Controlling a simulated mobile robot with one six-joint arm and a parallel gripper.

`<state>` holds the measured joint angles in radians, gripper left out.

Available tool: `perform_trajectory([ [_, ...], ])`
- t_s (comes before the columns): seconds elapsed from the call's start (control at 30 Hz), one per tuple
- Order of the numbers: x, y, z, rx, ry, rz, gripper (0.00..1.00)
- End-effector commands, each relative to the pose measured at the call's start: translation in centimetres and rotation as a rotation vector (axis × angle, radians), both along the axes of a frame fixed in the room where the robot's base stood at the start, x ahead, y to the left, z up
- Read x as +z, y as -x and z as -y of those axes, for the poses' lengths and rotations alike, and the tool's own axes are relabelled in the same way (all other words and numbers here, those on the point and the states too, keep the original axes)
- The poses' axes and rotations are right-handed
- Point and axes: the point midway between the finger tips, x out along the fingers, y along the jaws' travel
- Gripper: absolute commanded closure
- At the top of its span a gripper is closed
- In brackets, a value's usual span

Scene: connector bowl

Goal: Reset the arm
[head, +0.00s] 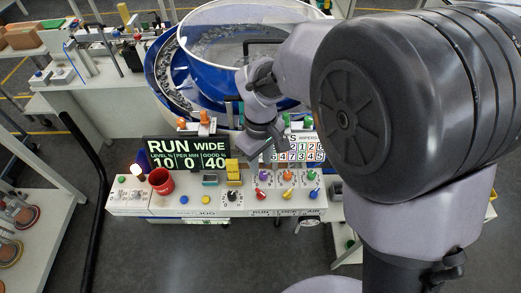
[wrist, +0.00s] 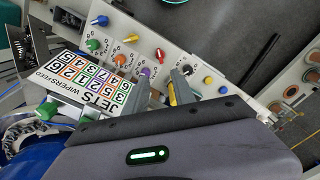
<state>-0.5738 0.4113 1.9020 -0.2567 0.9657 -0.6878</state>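My gripper (wrist: 162,80) points down at the control panel (wrist: 205,75) in the wrist view. Its two grey fingers stand apart, and I see only panel surface between the tips. In the head view my arm comes in from the right, and the wrist (head: 262,95) hangs above the back of the panel, in front of the blue bowl (head: 205,85). The fingertips are hard to make out there. A red knob (wrist: 161,55) and a purple knob (wrist: 145,72) lie near the fingertips.
A dark display (head: 187,150) and a numbered card (wrist: 92,80) stand along the panel's back. Coloured knobs line the front. A white cart (head: 45,205) is at the left; grey floor lies in front.

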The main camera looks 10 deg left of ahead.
Motion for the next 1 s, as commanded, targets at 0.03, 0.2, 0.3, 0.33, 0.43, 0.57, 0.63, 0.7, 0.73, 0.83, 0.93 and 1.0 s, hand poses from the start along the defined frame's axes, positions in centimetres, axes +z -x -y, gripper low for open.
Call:
perform_trajectory([
  [0.03, 1.0, 0.0, 0.0, 0.000, -0.001, 0.002, 0.69],
  [0.2, 2.1, 0.0, 0.0, 0.000, 0.000, 0.000, 0.69],
  [0.3, 2.0, 0.0, 0.0, 0.000, -0.001, -0.001, 0.69],
  [0.33, 2.0, 0.0, 0.0, 0.000, -0.001, -0.001, 0.69],
  [0.43, 2.0, 0.0, 0.0, 0.000, 0.000, 0.000, 0.69],
  [0.57, 2.0, 0.0, 0.0, 0.000, 0.000, 0.000, 0.69],
  [0.63, 2.2, 0.0, 0.3, -0.016, -0.005, 0.005, 0.69],
  [0.7, 3.5, 0.1, 2.0, -0.106, -0.034, 0.030, 0.69],
  [0.73, 4.3, 0.3, 3.3, -0.174, -0.056, 0.047, 0.69],
  [0.83, 7.4, 2.5, 9.2, -0.498, -0.161, 0.123, 0.69],
  [0.93, 8.9, 6.3, 14.3, -0.836, -0.280, 0.197, 0.69],
  [1.0, 8.9, 9.0, 16.7, -1.031, -0.358, 0.240, 0.69],
])
